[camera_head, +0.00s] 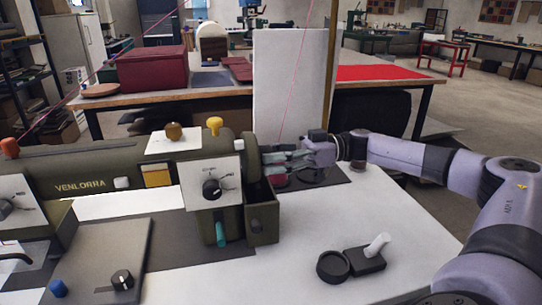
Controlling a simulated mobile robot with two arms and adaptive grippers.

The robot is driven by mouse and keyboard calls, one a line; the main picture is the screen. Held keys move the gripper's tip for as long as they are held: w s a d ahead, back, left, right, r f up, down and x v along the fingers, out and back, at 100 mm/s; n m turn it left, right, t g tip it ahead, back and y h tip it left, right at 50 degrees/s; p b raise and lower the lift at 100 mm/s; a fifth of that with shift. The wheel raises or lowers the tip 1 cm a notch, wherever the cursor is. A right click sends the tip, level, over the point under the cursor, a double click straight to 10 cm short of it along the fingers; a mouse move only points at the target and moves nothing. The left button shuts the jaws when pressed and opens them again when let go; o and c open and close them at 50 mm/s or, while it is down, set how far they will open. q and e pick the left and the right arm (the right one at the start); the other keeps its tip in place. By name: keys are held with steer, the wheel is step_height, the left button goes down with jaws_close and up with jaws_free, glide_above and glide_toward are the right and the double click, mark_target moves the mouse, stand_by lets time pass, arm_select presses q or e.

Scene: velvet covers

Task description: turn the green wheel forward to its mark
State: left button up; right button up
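The olive-green sewing machine (90,172) lies across the left half of the head view. A round olive-green wheel (250,153) sits at its right end and shows nearly edge-on. My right gripper (268,157) reaches in from the right, with its fingertips pointing left at the wheel's outer side. The fingertips are close to the wheel or touching it; I cannot tell which. The finger gap is too small to judge. I cannot make out the wheel's mark. My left gripper is not in view.
A dial panel (211,184) and a teal lever (221,234) are left of the wheel. A dark box (262,222) stands below it. A black clamp with a white handle (367,258) rests on the white table (310,215). A tall white board (290,80) stands behind.

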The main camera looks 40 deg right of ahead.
steer(key=c, duration=1)
